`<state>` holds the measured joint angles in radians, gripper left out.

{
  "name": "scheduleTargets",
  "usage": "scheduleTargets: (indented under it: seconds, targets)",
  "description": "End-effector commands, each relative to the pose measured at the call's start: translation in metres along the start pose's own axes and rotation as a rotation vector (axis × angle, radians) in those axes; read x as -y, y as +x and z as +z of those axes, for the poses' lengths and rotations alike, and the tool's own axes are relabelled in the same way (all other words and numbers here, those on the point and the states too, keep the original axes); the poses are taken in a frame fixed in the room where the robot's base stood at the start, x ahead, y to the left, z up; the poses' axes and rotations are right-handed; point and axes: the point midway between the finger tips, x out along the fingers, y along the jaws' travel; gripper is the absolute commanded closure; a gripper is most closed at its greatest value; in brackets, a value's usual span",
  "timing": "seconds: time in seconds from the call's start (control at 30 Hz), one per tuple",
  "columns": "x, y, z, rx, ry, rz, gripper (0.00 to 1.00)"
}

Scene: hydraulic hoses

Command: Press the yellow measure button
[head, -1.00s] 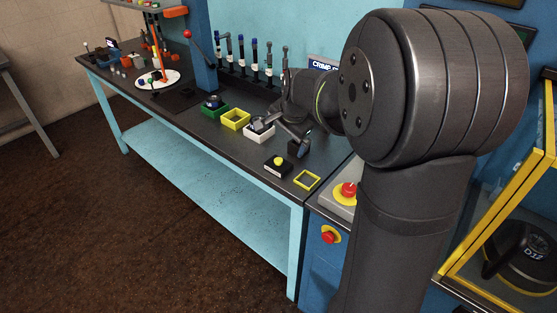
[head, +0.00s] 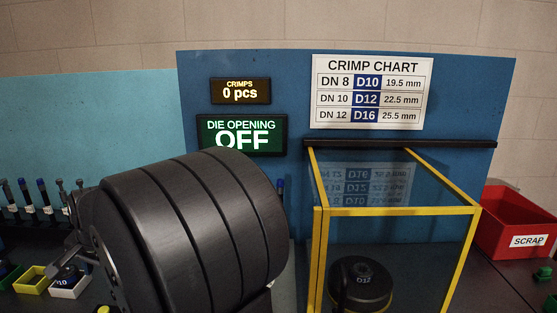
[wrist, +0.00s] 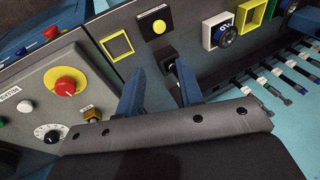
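The yellow button (wrist: 159,27) sits on a small black box on the bench, at the upper middle of the wrist view. In the head view only the top of a yellow button (head: 103,309) shows at the bottom edge. My gripper (wrist: 158,72) is open, with its two blue fingers apart. The button lies beyond the fingertips, apart from them. A small black block (wrist: 171,62) shows near the tip of the right finger; I cannot tell whether they touch.
A yellow square outline (wrist: 117,45) lies beside the button box. A grey panel carries a red stop button (wrist: 66,87) and a dial (wrist: 47,133). White (wrist: 216,29) and yellow (wrist: 250,14) trays stand right. Displays read 0 pcs (head: 240,91) and OFF (head: 240,136).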

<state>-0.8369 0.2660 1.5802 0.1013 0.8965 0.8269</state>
Motion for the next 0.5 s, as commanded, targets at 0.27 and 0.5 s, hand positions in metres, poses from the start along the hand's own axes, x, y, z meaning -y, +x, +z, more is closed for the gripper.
scheduleTargets:
  seconds: [0.27,0.5]
  targets:
    - [0.0,0.0002,0.0,0.0,0.0,0.0,1.0]
    - [0.0,0.0002,0.0,0.0,0.0,0.0,1.0]
